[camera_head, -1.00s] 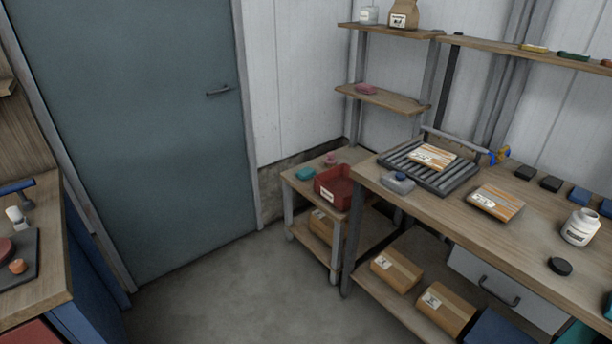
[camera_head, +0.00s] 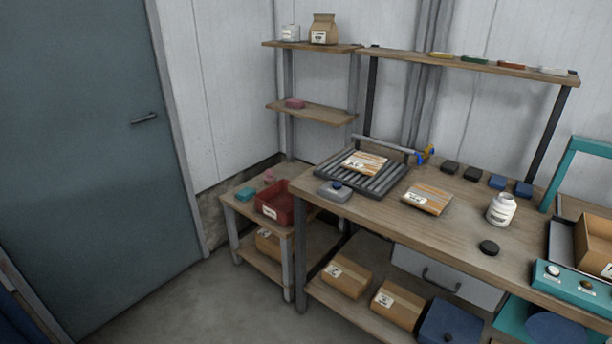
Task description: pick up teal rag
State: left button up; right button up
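A small teal item (camera_head: 246,194), which looks like a folded rag, lies at the left end of the low wooden side table (camera_head: 232,207), to the left of a red bin (camera_head: 275,203). It is small in the picture, so its folds cannot be made out. Neither of my grippers is in the head view.
The grey floor (camera_head: 190,300) before the door (camera_head: 90,150) is clear.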

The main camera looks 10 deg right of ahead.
aim_at(247, 193)
jog(key=i+j+z, duration=0.15)
jog(key=i, duration=0.5)
jog(key=i+j+z, duration=0.15)
jog(key=i+j, duration=0.2)
jog(key=i, duration=0.3)
jog(key=i+j+z, duration=0.15)
jog(key=i+j, duration=0.2)
jog(key=i, duration=0.25)
jog(key=i+j+z, duration=0.15)
jog(key=i+j, duration=0.25)
jog(key=i, duration=0.2)
